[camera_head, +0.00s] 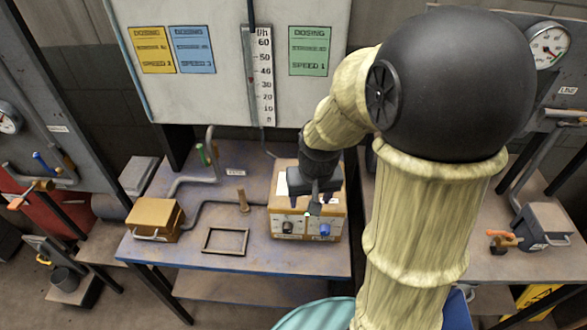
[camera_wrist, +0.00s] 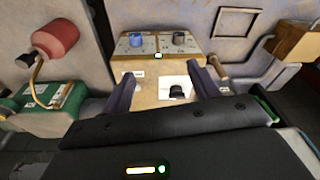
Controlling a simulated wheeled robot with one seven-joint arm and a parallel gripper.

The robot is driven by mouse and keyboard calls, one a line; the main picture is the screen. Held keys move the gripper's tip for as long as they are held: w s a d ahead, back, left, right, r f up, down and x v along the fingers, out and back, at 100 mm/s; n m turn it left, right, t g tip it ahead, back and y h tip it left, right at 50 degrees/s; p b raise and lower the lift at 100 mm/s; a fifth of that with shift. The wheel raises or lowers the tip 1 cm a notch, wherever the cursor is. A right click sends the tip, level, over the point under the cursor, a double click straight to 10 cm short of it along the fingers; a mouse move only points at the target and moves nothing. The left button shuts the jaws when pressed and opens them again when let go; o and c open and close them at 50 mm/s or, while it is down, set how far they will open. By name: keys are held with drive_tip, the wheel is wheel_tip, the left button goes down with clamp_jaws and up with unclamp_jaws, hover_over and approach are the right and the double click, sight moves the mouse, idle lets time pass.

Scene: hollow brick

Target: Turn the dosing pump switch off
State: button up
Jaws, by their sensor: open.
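The orange-tan pump box (camera_head: 335,205) stands at the right of the blue bench, with a dark knob (camera_head: 288,227) and a blue knob (camera_head: 325,230) on its front panel. In the wrist view the blue knob (camera_wrist: 136,40) and dark knob (camera_wrist: 180,38) show at the top. A small black part (camera_wrist: 177,91) stands on a white plate on the box top; I cannot tell its switch position. My gripper (camera_head: 312,203) is above the box, pointing down. In the wrist view its open fingers (camera_wrist: 163,78) appear on either side of the black part, with nothing held.
The blue bench (camera_head: 180,245) also carries a tan box (camera_head: 155,219), a wooden handle (camera_head: 242,200), an empty frame (camera_head: 225,241) and grey pipes. A white board with a scale (camera_head: 264,80) stands behind.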

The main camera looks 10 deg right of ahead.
drive_tip(key=w+r+m+g+p, duration=0.1)
drive_tip(key=w+r+p, duration=0.3)
drive_tip(key=w, duration=0.3)
drive_tip(key=w+r+m+g+p, duration=0.1)
drive_tip(key=w+r+p, duration=0.3)
drive_tip(key=w, duration=0.4)
drive_tip(key=shift+w+r+m+p, duration=0.25)
drive_tip(key=shift+r+m+p, duration=0.05)
drive_tip(key=shift+p, duration=0.1)
drive_tip(key=shift+a, duration=0.1)
wheel_tip(320, 180, down, 18)
drive_tip(key=p, duration=0.5)
drive_tip(key=shift+r, duration=0.25)
drive_tip(key=c, duration=1)
